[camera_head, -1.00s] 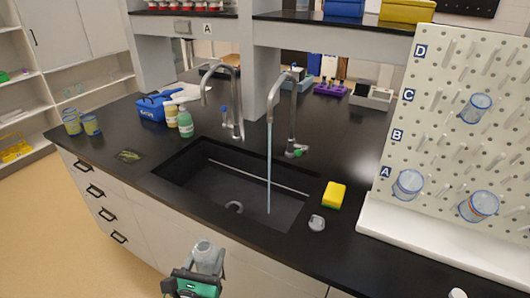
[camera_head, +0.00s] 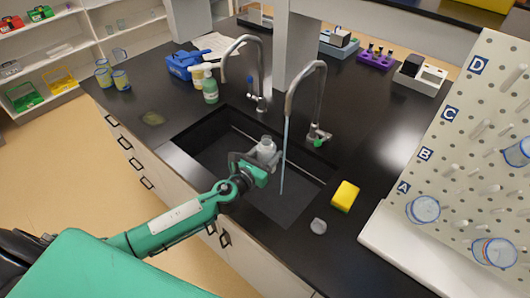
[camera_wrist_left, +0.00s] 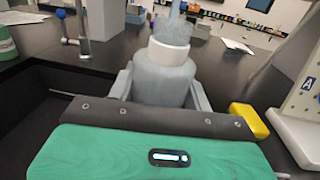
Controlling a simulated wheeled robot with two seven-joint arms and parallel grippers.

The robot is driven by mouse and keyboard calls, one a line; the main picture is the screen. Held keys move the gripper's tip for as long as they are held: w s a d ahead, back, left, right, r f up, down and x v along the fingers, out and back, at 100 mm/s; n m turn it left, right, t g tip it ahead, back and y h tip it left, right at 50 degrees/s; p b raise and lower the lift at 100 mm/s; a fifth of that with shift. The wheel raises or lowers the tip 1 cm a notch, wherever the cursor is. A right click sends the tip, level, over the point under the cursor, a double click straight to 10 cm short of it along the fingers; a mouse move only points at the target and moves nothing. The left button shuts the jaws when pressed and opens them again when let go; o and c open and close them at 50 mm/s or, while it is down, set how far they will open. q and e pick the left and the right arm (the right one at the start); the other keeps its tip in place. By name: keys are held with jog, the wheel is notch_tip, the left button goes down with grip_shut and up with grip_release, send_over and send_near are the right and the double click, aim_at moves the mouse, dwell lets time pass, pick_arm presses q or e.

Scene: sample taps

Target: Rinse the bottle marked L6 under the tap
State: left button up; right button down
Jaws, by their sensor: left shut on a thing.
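My left gripper (camera_head: 253,163) is shut on a pale, translucent bottle (camera_head: 267,148) and holds it upright over the black sink (camera_head: 205,150). The bottle also shows between the fingers in the left wrist view (camera_wrist_left: 165,75), with a whitish band at its neck. No L6 mark can be read on it. The right-hand tap (camera_head: 291,90) is running, and its thin water stream (camera_head: 284,165) falls into the sink just right of the bottle in the head view. The left-hand tap (camera_head: 257,75) shows no stream. My right gripper is not in view.
A yellow sponge (camera_head: 345,196) and a grey cap-like piece (camera_head: 318,226) lie on the counter right of the sink. A pegboard (camera_head: 470,150) with beakers stands at the right.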

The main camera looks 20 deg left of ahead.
pick_arm(q)
jog(key=d+f+b+x, duration=0.1)
jog(key=f+b+x, duration=0.1)
jog(key=x, duration=0.7)
jog(key=shift+w, duration=0.25)
jog(key=shift+f, duration=0.1)
dwell(0.8)
dwell(1.9)
jog(key=shift+a+r+p+v, duration=0.15)
jog(key=shift+r+p+v, duration=0.25)
jog(key=shift+v, duration=1.25)
jog(key=shift+a+r+p+v, duration=0.2)
jog(key=shift+p+v, duration=0.25)
jog(key=shift+v, duration=1.2)
jog(key=shift+a+r+p+v, duration=0.1)
jog(key=shift+r+p+v, duration=0.35)
jog(key=shift+v, duration=1.2)
jog(key=shift+s+a+r+p, duration=0.2)
jog(key=shift+s+r, duration=0.05)
jog(key=shift+s, duration=0.3)
jog(key=shift+s+a+r+p, duration=0.2)
jog(key=shift+s+a+r, duration=0.05)
jog(key=shift+s, duration=0.3)
